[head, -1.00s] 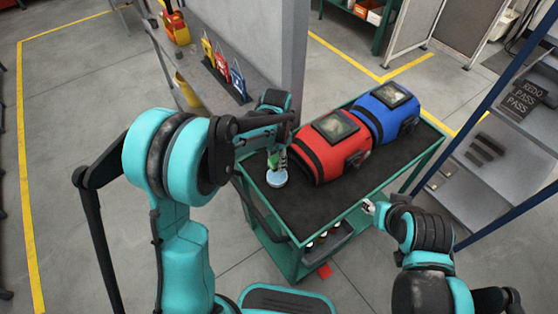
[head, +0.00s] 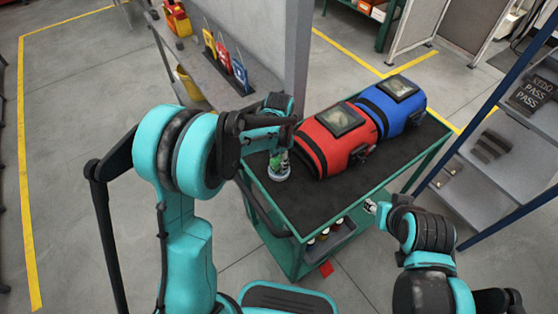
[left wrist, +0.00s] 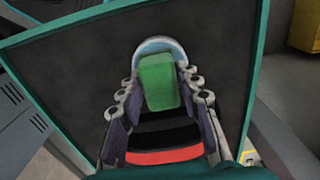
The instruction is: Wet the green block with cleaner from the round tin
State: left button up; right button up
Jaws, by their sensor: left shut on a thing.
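The green block (left wrist: 160,82) is held between the fingers of my left gripper (left wrist: 160,95), which is shut on it. The round tin (left wrist: 152,46) is right beyond the block's end in the left wrist view, with a pale blue inside and a light rim. In the head view the tin (head: 279,176) stands on the trolley top, under my left gripper (head: 277,152), which partly covers it. The block's lower end is at the tin, but I cannot tell whether it touches the cleaner. My right gripper (head: 371,206) is beside the trolley's front edge; its fingers are too small to read.
A grey bench with colored tags (head: 224,56) stands behind. A blue-framed rack (head: 490,190) is at the right. The trolley's front top is clear.

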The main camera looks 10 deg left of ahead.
aim_at(279, 159)
pick_arm(q)
jog(key=shift+f+b, duration=0.55)
dwell(1.6)
jog(key=shift+r+p, duration=2.5)
jog(key=shift+r, duration=1.05)
